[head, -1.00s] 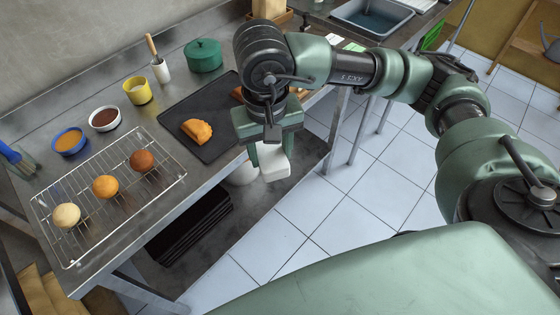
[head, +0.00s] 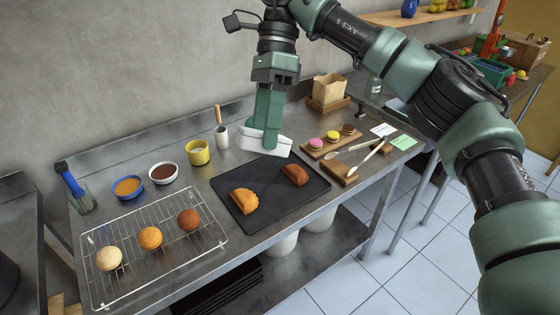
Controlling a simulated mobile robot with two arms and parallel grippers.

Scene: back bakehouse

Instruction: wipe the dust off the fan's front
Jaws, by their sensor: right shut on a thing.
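My right gripper (head: 266,130) points down over the back of the steel workbench, right of the small jar with a brush. It is shut on a white block-shaped thing (head: 281,147), perhaps a folded cloth or pad. The white thing sticks out on both sides of the fingers. I cannot tell whether it touches the bench. No fan shows in the head view. My left gripper is not in view.
The steel workbench (head: 134,209) holds a wire rack (head: 207,243) with buns, a black tray (head: 263,213) with pastries, several small bowls and wooden boards. A paper bag (head: 329,88) stands at the back. Tiled floor is clear at the lower right.

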